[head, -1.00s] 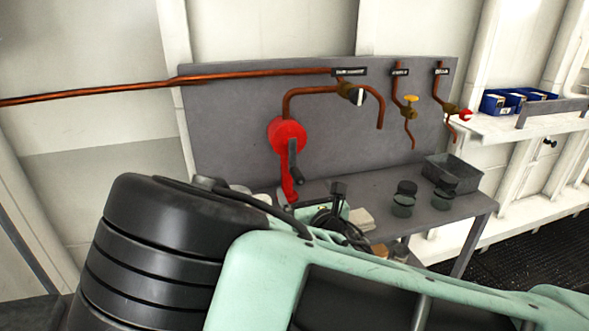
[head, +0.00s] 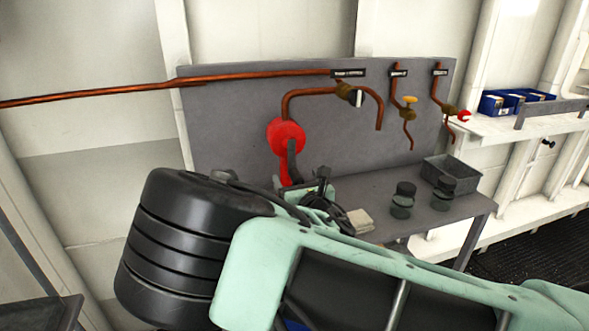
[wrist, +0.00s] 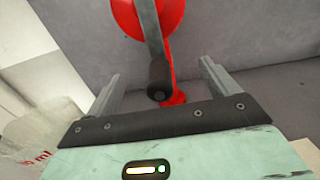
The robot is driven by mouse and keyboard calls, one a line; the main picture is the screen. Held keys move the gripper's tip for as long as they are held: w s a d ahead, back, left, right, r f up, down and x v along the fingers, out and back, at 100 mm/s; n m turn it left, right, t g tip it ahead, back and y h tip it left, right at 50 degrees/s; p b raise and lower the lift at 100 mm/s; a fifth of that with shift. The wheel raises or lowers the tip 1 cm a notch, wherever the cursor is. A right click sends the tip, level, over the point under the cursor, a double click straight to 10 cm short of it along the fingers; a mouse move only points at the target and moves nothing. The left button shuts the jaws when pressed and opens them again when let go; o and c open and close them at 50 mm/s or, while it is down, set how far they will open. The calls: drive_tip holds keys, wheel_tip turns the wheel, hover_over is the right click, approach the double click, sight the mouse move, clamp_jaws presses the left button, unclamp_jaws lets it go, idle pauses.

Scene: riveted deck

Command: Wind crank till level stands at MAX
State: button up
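The crank has a red round hub (head: 286,137) on the grey back panel, with a grey arm (head: 292,160) hanging down from it. In the wrist view the crank's dark handle (wrist: 159,80) points toward me, between my fingers in the picture. My gripper (wrist: 160,84) is open, one finger on each side of the handle, with gaps on both sides. In the head view my gripper (head: 318,188) is just below and right of the crank, and my arm hides the handle's end. No level scale with a MAX mark is readable.
A clear vessel with red "ml" print (wrist: 35,140) stands at the wrist view's left edge. On the bench are dark-lidded jars (head: 403,197) and a grey tray (head: 452,170). Copper pipes with a yellow-handled valve (head: 409,100) and a red-handled valve (head: 463,115) run above.

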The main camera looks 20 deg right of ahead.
drive_tip(key=c, duration=1.6)
drive_tip(key=shift+o, duration=0.3)
drive_tip(key=shift+a+r+p, duration=0.15)
drive_tip(key=shift+a+r, duration=0.15)
drive_tip(key=shift+a, duration=0.4)
drive_tip(key=shift+a+r+p, duration=0.2)
drive_tip(key=shift+a+r, duration=0.05)
drive_tip(key=shift+a, duration=0.5)
drive_tip(key=shift+a+r+p, duration=0.15)
drive_tip(key=shift+a+r, duration=0.15)
drive_tip(key=shift+a, duration=0.4)
wheel_tip(320, 180, up, 11)
drive_tip(key=p, duration=0.9)
drive_tip(key=shift+d+f, duration=0.5)
drive_tip(key=shift+d, duration=4.15)
drive_tip(key=a+f+b, duration=0.6)
drive_tip(key=f+b, duration=0.4)
drive_tip(key=f, duration=0.1)
drive_tip(key=shift+a+f+b, duration=0.25)
drive_tip(key=shift+a+b, duration=0.1)
